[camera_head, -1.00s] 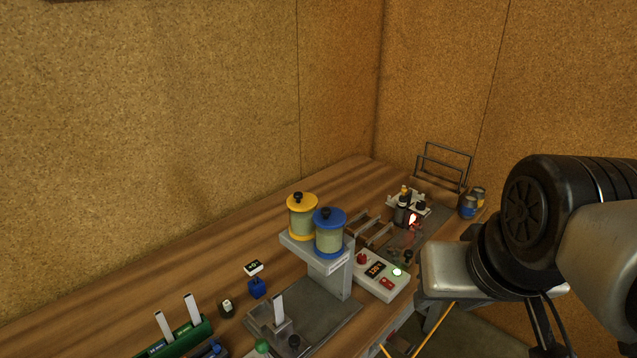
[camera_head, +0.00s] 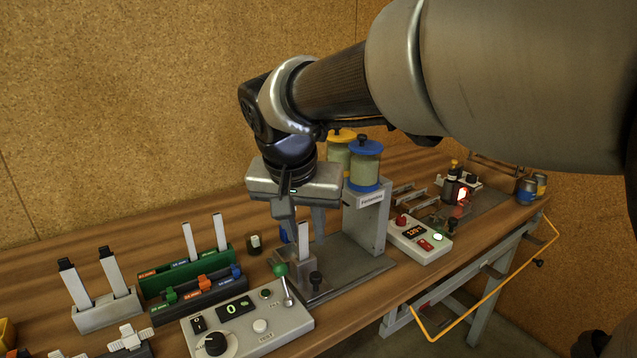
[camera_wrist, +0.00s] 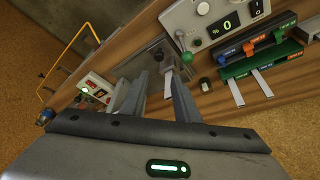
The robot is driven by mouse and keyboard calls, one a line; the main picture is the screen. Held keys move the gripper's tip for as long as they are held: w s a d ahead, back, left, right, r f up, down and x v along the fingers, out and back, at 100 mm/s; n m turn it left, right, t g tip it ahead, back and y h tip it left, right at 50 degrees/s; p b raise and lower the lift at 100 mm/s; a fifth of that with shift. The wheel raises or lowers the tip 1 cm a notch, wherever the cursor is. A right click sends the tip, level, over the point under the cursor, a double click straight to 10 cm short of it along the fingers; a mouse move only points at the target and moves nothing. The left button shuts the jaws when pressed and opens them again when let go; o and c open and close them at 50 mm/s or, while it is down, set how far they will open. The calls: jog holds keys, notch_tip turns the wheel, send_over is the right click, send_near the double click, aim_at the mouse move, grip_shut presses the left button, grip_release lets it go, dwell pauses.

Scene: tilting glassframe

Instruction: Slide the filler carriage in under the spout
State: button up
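The filler carriage (camera_head: 298,270) sits at the near left end of this plate, out to the left of the stand, with an upright white strip (camera_head: 303,232) and a black knob (camera_head: 316,280). My gripper (camera_head: 304,236) points down over the carriage, fingers apart near the strip. The wrist view shows my gripper (camera_wrist: 160,80) open, with the strip (camera_wrist: 168,84) between the fingers; contact cannot be told. The spout is hidden.
A control box (camera_head: 248,328) with a green-knobbed lever (camera_head: 281,271) stands in front of the carriage. Green and dark racks (camera_head: 185,268) are to the left. A red-buttoned box (camera_head: 420,240) stands right of the stand. A small dark jar (camera_head: 254,245) is behind the carriage.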

aim_at(316, 275)
jog(key=b+x, duration=0.3)
jog(key=x, duration=1.4)
jog(key=shift+d+b, duration=0.15)
jog(key=shift+b, duration=0.15)
grip_shut()
